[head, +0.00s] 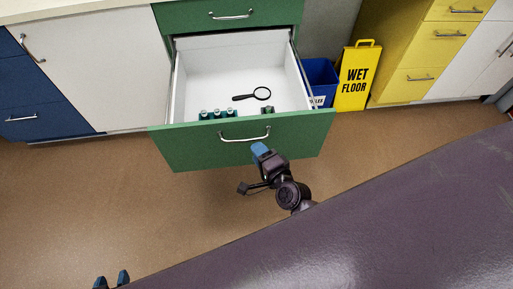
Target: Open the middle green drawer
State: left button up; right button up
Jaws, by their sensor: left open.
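The middle green drawer (185,148) is pulled far out of its cabinet, with its white interior showing. Its silver bar handle (244,138) is on the front face. My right gripper (262,150) is just in front of the drawer front, near the right end of the handle. Its blue fingertips overlap in the view, so I cannot tell whether they are apart or touch the drawer. My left gripper (112,279) is at the bottom left edge, far from the drawer, with two blue fingertips apart and nothing visible between them.
A black magnifying glass (262,93) and several small green-capped bottles (216,115) lie in the drawer. A closed green drawer (265,13) is above. A blue bin (319,75) and a yellow wet-floor sign (357,80) stand to the right. Floor on the left is clear.

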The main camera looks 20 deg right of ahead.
jog(key=shift+s+d+f, duration=0.15)
jog(key=shift+s, duration=0.9)
jog(key=shift+s+d+f, duration=0.1)
jog(key=shift+s, duration=0.95)
